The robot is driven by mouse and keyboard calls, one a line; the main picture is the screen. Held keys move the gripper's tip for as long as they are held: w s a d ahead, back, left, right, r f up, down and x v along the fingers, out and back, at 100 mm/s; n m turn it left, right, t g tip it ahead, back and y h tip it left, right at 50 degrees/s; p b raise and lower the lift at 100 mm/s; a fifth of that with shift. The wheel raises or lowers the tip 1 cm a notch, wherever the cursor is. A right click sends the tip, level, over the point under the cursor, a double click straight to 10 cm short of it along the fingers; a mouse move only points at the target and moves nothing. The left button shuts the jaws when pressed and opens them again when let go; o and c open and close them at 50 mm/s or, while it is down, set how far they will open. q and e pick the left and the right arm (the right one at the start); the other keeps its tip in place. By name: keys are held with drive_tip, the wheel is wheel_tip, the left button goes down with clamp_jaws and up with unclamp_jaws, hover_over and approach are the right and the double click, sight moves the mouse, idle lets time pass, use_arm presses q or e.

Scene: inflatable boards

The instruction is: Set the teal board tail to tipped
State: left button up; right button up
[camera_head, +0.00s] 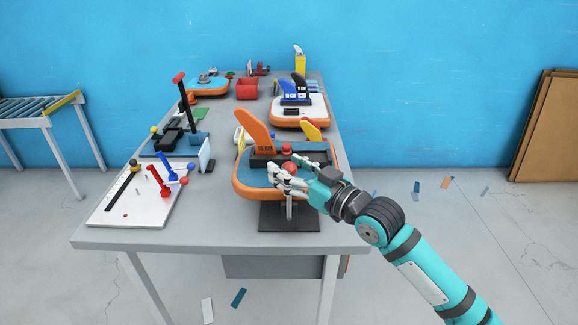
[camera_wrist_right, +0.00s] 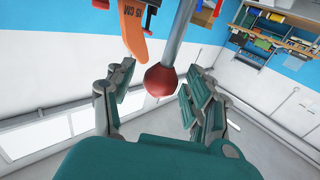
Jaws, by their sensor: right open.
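The nearest board has an orange rim (camera_head: 240,188), a teal-blue deck (camera_head: 252,173) and a tall orange fin marked 15 CM (camera_head: 257,134). It stands on a dark base at the table's front. The fin also shows at the top of the right wrist view (camera_wrist_right: 131,26). A red ball knob (camera_wrist_right: 160,80) on a grey rod (camera_wrist_right: 180,30) sits between the spread fingers of my right gripper (camera_wrist_right: 162,100), with gaps on both sides. In the head view my right gripper (camera_head: 279,174) is open over the board's front part and hides some of it. My left gripper is not in view.
Other boards (camera_head: 298,113) stand farther back.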

drive_tip(key=shift+w, duration=0.1)
drive_tip(key=c, duration=1)
drive_tip(key=shift+a, duration=0.15)
clamp_jaws()
drive_tip(key=shift+f, duration=0.1)
